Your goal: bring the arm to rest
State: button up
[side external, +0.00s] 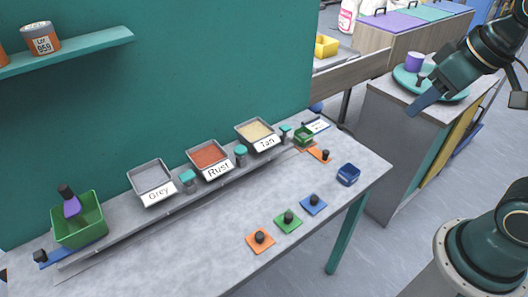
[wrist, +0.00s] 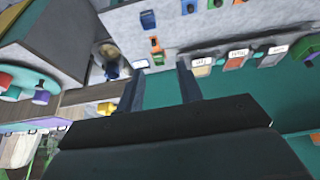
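My gripper (side external: 415,107) is raised in the upper right of the side external view, beyond the right end of the grey table (side external: 215,245), near a grey cabinet. It touches nothing that I can see. In the wrist view my gripper (wrist: 161,68) shows two dark blue fingers standing apart with nothing between them. Below and beyond the fingers the wrist view shows the teal wall and the table, seen turned over.
Trays labelled Grey (side external: 151,177), Rust (side external: 207,153) and Tan (side external: 256,131) line the table's back. A green bin (side external: 80,234) holds a purple-handled tool. Coloured pads with black knobs and a blue bin (side external: 348,174) lie in front. The cabinet (side external: 375,135) bears a teal plate and purple cup (side external: 413,62).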

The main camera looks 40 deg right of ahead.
jog(key=shift+t, duration=0.3)
jog(key=s, duration=0.4)
jog(key=shift+s+a+r, duration=0.15)
jog(key=shift+s, duration=0.05)
